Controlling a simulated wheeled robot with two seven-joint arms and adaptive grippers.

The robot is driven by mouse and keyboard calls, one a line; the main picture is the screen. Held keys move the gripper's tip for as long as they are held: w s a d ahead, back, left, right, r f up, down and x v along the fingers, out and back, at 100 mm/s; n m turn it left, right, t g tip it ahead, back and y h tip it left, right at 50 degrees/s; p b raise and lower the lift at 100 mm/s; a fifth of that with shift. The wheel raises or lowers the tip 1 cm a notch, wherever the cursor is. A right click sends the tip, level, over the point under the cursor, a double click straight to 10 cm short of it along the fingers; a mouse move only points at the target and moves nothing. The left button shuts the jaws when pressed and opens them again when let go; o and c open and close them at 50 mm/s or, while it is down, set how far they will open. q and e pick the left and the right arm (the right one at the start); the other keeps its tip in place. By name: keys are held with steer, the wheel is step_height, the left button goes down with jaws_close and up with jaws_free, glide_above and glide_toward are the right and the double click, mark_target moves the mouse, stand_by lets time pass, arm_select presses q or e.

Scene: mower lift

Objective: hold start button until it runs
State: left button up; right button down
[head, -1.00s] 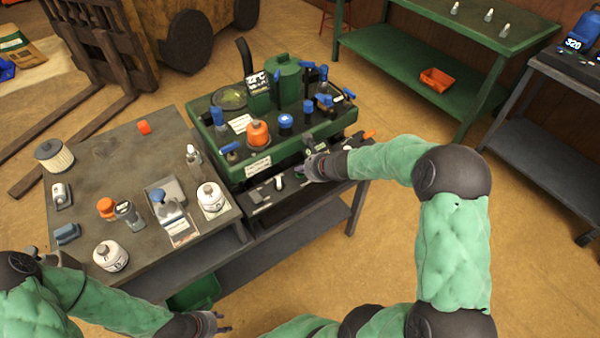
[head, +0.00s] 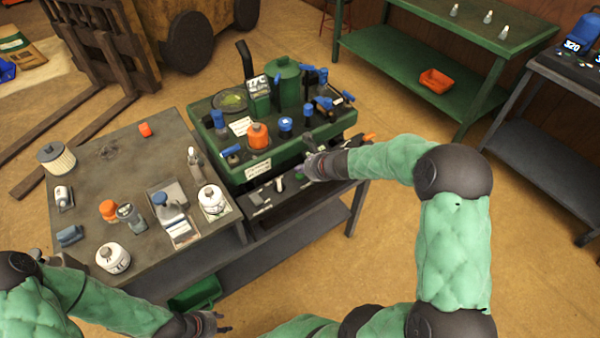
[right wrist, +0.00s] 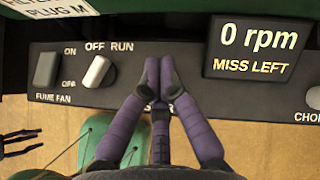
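The control panel (right wrist: 205,92) is on the front of the green engine stand (head: 235,172). My right gripper (right wrist: 160,64) has its purple fingers together, over the panel between the OFF/RUN knob and the display. Parts of a label show beside the fingers; the start button itself is hidden, and I cannot tell whether it is pressed. The display (right wrist: 258,48) reads "0 rpm" and "MISS LEFT". The white OFF/RUN knob (right wrist: 96,71) has its upper end leaning right. The right gripper also shows in the head view (head: 304,170). My left gripper (head: 222,322) is open and empty at the lower left.
A fume fan switch (right wrist: 47,70) is left of the knob; a choke control (right wrist: 314,98) is at the right edge. The grey bench (head: 110,180) at left carries bottles, cans and a tray. A green bin (head: 195,295) is low beside it.

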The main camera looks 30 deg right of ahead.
mark_target(302, 176)
steer(key=shift+r, duration=0.2)
step_height(302, 176, up, 5)
steer(key=p, duration=0.4)
steer(key=shift+f, duration=0.1)
stand_by(0.4)
stand_by(0.3)
